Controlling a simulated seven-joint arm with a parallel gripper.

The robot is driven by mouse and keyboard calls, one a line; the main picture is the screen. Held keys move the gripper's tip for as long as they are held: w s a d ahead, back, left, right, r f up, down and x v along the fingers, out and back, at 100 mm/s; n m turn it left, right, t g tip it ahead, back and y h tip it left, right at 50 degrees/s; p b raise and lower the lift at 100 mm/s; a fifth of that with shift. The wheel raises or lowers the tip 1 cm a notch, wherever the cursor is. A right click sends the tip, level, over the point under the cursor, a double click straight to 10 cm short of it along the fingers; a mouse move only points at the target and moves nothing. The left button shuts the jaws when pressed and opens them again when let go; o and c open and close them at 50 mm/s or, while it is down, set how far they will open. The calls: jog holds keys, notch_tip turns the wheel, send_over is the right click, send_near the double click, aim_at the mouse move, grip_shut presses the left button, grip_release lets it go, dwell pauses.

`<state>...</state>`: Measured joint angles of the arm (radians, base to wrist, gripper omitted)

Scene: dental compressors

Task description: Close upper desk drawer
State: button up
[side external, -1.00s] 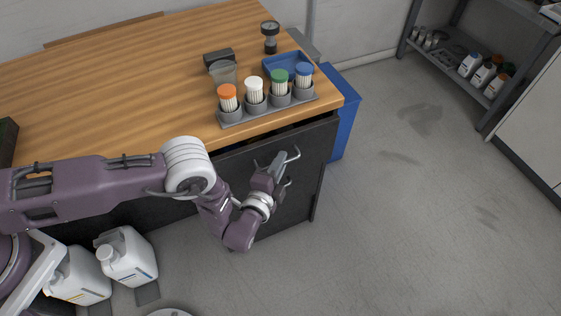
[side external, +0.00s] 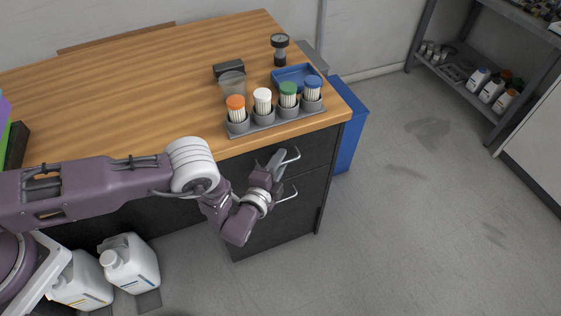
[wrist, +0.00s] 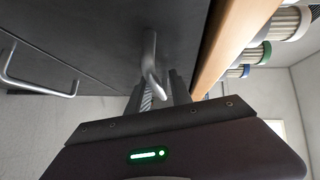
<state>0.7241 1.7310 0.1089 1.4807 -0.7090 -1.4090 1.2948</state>
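The upper desk drawer (side external: 305,150) has a dark front with a curved metal handle (side external: 290,158). Its front looks flush, or nearly so, under the wooden desktop. My gripper (side external: 279,160) is at this handle, reaching from the left. In the wrist view, the handle (wrist: 151,65) comes down from the dark front over the gap between my fingertips (wrist: 160,92). The fingers stand apart with the handle bar at them; whether they clamp it is not clear. The lower drawer (side external: 275,225) looks closed, and its handle (side external: 287,194) is below my gripper.
The desktop (side external: 130,90) overhangs just above the drawer. A grey rack (side external: 280,118) of capped tubes and a blue tray (side external: 292,72) stand near its corner. A blue bin (side external: 350,130) is right of the desk. White jugs (side external: 130,264) stand at lower left. Floor at right is clear.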

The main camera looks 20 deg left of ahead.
jog(key=s, duration=0.7)
jog(key=shift+r, duration=0.45)
jog(key=w+r+n+g, duration=0.25)
jog(key=w+r, duration=0.25)
jog(key=r, duration=0.5)
jog(key=w+r+n+g, duration=0.2)
jog(key=w+r+n, duration=0.2)
jog(key=r, duration=0.7)
jog(key=s+a+r+n+g+h, duration=0.1)
jog(key=s+a+r, duration=0.1)
jog(key=r, duration=0.4)
jog(key=s+a+r+n+g+h, duration=0.1)
jog(key=s+a+r+n, duration=0.15)
jog(key=r, duration=0.25)
jog(key=s+a+r+n+g, duration=0.1)
jog(key=s+a+r, duration=0.4)
jog(key=s, duration=0.3)
jog(key=s+a+r+n+g, duration=0.15)
jog(key=s+a+r, duration=0.3)
jog(key=s, duration=0.45)
jog(key=s+a+f+n+g+y, duration=0.1)
jog(key=s+a+n, duration=0.1)
jog(key=s, duration=0.6)
jog(key=s+a+f+n+y, duration=0.1)
jog(key=s+a, duration=0.3)
jog(key=s, duration=0.4)
jog(key=shift+s+a+n+g, duration=0.2)
jog(key=shift+s+n+g, duration=0.05)
jog(key=shift+n+g, duration=0.2)
